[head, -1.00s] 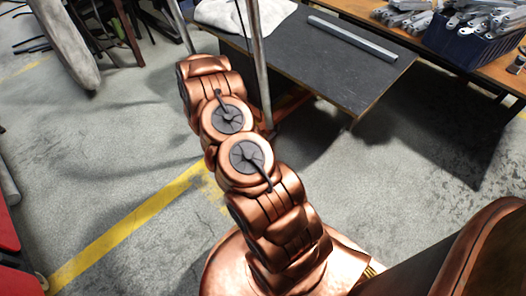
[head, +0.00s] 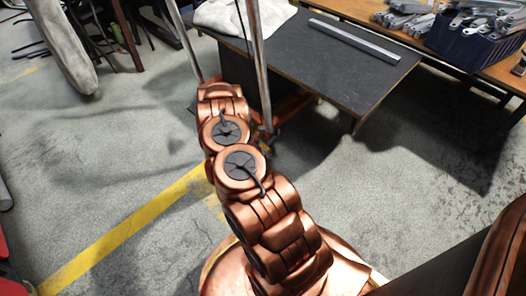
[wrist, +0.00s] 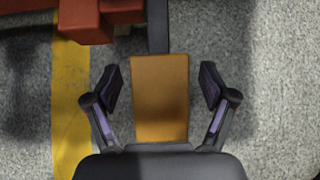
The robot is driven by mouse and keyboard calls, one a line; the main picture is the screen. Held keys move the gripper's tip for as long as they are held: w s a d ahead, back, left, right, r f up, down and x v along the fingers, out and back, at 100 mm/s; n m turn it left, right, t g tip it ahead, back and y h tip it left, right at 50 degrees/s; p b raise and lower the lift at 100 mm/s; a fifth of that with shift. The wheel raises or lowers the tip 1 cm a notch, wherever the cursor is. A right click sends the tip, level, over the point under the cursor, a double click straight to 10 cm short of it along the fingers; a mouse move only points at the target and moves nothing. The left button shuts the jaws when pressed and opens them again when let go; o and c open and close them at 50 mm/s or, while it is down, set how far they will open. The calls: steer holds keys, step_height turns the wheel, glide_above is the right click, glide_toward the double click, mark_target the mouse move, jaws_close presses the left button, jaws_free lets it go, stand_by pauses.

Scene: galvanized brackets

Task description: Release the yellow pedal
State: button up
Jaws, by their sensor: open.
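The yellow pedal (wrist: 160,112) is a flat orange-yellow rectangle in the middle of the wrist view. A dark bar runs up from its far end toward red metalwork. My gripper (wrist: 161,84) is open, with one finger to the left of the pedal and one to the right. A visible gap separates each finger from the pedal's side. The near end of the pedal reaches close to the gripper's body; contact there cannot be told. In the head view my copper arm hides the gripper and the pedal.
Red metalwork (wrist: 82,18) lies at the upper left of the wrist view. In the head view, a dark-topped table (head: 335,85) holds a metal bar (head: 352,41) and a white cloth (head: 243,16). A blue crate (head: 462,46) of metal parts stands at upper right.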

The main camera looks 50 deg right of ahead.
steer(key=shift+d+f, duration=0.15)
steer(key=shift+d, duration=0.05)
steer(key=shift+c, duration=0.3)
